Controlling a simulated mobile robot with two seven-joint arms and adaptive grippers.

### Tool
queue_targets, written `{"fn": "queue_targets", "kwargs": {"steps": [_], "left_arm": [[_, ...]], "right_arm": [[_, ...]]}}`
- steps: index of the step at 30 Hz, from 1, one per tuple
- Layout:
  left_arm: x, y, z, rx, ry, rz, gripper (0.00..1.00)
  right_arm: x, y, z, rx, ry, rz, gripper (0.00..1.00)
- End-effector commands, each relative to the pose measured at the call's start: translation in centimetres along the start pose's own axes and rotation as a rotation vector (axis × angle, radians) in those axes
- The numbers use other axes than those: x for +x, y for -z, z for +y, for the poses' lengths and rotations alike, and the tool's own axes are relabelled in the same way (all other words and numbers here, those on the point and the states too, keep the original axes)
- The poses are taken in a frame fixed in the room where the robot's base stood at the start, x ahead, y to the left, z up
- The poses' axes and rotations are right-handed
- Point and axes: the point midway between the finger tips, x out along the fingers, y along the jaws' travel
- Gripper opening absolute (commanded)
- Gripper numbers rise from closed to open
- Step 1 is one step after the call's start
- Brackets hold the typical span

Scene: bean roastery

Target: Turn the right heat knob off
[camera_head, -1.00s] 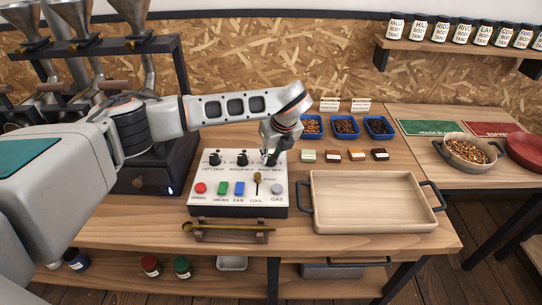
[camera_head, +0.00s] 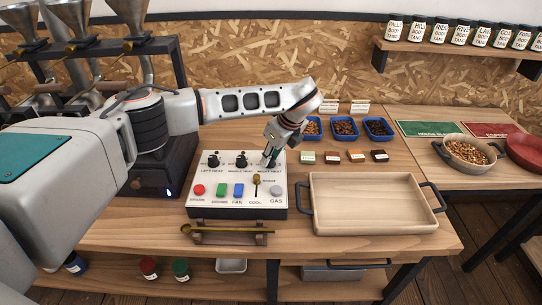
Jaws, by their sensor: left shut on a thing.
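The control box (camera_head: 237,206) stands on the wooden table, with a white sloped panel. Its left heat knob (camera_head: 213,160) and middle heat knob (camera_head: 241,160) are black and in plain view at the top of the panel. The right heat knob is mostly hidden by my left gripper (camera_head: 269,161), which reaches down onto it from the upper right with its fingers shut on it. The knob's pointer cannot be made out. My right gripper is not in view.
Below the knobs are a red button (camera_head: 199,189), a green switch (camera_head: 221,190), a blue switch (camera_head: 239,189), a lever (camera_head: 256,182) and a grey button (camera_head: 276,190). A wooden tray (camera_head: 370,203) stands to the right. A brass scoop (camera_head: 225,230) lies in front.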

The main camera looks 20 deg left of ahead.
Motion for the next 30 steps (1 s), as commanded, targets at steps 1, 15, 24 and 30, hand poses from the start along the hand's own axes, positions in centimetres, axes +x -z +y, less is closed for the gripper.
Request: {"fn": "queue_targets", "kwargs": {"steps": [1,15,24,30], "left_arm": [[0.1,0.1,0.1,0.000,-0.002,0.001,0.02],[0.0,0.0,0.0,0.001,0.000,0.000,0.40],[-3.1,-0.1,-0.1,0.002,0.005,-0.003,0.40],[-7.2,0.0,-0.1,0.002,0.004,-0.002,0.40]], "right_arm": [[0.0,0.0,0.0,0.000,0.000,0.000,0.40],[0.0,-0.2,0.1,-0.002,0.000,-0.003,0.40],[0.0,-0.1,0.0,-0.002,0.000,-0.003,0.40],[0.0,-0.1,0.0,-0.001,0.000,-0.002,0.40]]}}
